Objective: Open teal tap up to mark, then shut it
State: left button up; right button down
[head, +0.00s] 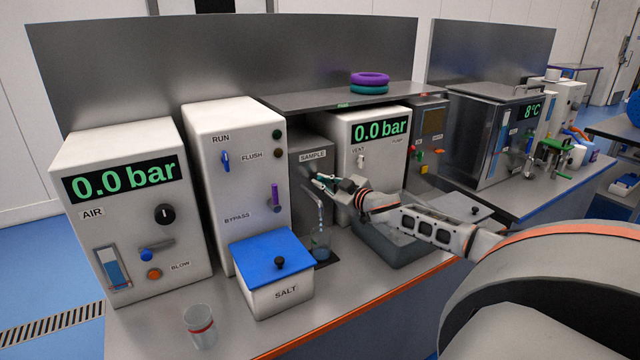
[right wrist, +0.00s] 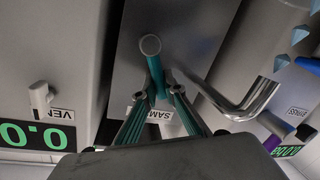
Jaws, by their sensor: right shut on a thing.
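The teal tap handle (right wrist: 155,72) sticks out from the grey SAMPLE box (head: 313,148). My right gripper (head: 326,183) is shut on this handle; in the right wrist view its fingers (right wrist: 160,100) close on both sides of it. A bent metal spout (right wrist: 240,100) comes from the box beside the handle. In the head view the spout (head: 318,206) points down over a clear beaker (head: 321,244) that holds some bluish liquid. A mark on that beaker is too small to make out. My left gripper is not in view.
A white SALT box (head: 275,293) with a blue lid stands in front left of the beaker. A grey basin (head: 385,245) lies right of it under my right forearm. A clear cup (head: 199,327) with a red band stands at the front left. Purple and teal rings (head: 370,81) lie on the shelf.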

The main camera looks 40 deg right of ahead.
jog(key=shift+a, duration=0.1)
jog(key=c, duration=2.4)
grip_release()
jog(key=s+r, duration=0.1)
jog(key=s, duration=1.1)
jog(key=shift+a, duration=0.35)
jog(key=shift+w+r, duration=0.1)
